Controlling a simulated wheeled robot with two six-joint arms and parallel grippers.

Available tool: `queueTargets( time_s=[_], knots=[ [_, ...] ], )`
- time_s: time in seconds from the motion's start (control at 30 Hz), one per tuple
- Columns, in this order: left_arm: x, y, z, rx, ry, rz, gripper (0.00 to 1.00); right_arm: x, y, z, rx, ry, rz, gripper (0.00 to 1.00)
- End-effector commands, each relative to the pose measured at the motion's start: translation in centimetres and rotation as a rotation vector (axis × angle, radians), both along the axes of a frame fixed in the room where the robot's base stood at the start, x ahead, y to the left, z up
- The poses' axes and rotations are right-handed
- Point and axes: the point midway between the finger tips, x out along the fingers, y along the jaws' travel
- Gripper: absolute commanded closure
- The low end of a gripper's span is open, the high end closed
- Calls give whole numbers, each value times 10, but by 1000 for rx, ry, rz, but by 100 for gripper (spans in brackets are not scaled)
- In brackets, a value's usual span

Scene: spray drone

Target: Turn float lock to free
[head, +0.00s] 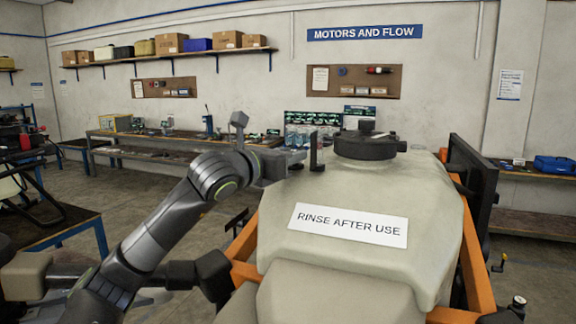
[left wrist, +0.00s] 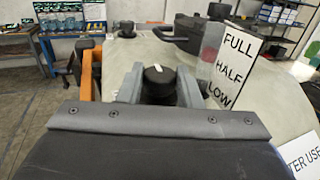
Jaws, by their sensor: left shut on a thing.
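The beige tank (head: 350,264) with the "RINSE AFTER USE" label (head: 348,225) fills the right middle of the head view. In the left wrist view, a black round knob with a short white mark (left wrist: 158,76), apparently the float lock, stands between the grey fingers of my left gripper (left wrist: 159,88). The fingers are shut on the knob from both sides. The white mark lies near the knob's far edge; no "free" marking is readable. In the head view my left gripper (head: 291,160) reaches the tank's upper left, and the knob is hidden. My right gripper is not in view.
A "FULL HALF LOW" plate (left wrist: 232,68) stands close right of the knob. The tank's black lid (head: 365,146) is behind and right. Orange frame bars (head: 479,255) flank the tank, with a dark panel (head: 474,190) at right. Workbenches line the back wall.

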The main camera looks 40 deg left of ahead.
Motion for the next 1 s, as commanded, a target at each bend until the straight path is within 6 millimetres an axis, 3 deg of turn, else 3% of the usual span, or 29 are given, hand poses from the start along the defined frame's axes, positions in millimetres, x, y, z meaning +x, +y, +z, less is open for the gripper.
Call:
queueTargets(
  time_s=[0.63,0.67,0.8,1.0],
  knots=[
    [0,-1,-1,1,3,33,91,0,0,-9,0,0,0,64],
    [0,-1,-1,1,3,33,65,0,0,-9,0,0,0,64],
    [0,-1,-1,1,3,33,47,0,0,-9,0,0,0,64],
    [0,-1,0,1,2,33,47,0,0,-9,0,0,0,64]
  ],
)
